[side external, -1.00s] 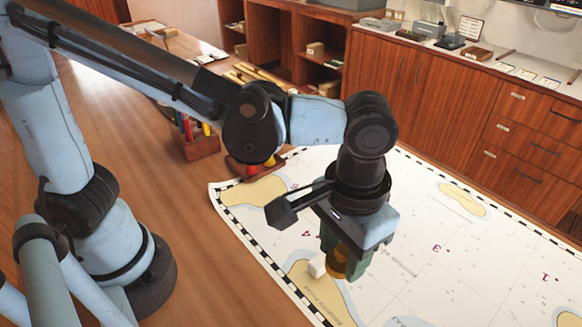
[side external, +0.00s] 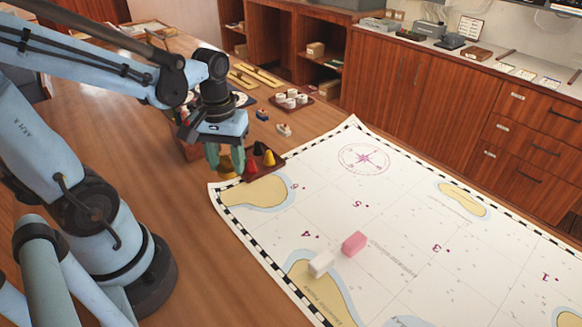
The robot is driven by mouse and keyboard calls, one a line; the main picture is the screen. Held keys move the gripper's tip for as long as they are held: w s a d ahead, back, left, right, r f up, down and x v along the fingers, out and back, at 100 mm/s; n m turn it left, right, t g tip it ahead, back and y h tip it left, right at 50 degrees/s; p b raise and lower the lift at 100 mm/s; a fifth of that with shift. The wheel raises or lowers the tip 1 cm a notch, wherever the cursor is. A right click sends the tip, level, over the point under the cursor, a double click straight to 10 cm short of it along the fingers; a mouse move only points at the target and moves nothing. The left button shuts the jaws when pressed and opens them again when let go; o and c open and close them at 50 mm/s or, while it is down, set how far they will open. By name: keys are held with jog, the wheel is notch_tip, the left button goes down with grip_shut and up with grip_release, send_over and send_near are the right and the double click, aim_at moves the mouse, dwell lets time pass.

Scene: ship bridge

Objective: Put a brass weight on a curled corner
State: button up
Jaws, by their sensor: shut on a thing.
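My gripper (side external: 226,167) is over the left end of the chart, shut on a brass weight (side external: 226,164) that shows only partly between the green fingers. The weight hangs close to the chart's left corner; I cannot tell whether it touches anything. The paper chart (side external: 400,205) lies on the wooden table. Its left corner (side external: 214,190) is near the gripper, and its far corner (side external: 353,121) seems to lift slightly. How far each corner curls is hard to tell.
A dark tray (side external: 247,177) with red and yellow cones stands close right of my gripper. A tray (side external: 291,102) of white round pieces sits behind. The table (side external: 190,230) is clear front left.

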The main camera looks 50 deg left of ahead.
aim_at(221, 196)
jog(key=shift+n, duration=0.5)
jog(key=shift+s+a+f, duration=0.3)
jog(key=shift+a+f, duration=0.1)
jog(key=shift+f, duration=0.7)
jog(key=shift+s+a+f, duration=0.25)
jog(key=shift+a+f, duration=0.1)
jog(key=shift+f, duration=0.75)
jog(key=shift+s+a+f, duration=0.3)
jog(key=shift+a+f, duration=0.1)
jog(key=shift+f, duration=0.7)
jog(key=shift+f, duration=0.4)
jog(key=o, duration=1.3)
jog(key=shift+r, duration=0.1)
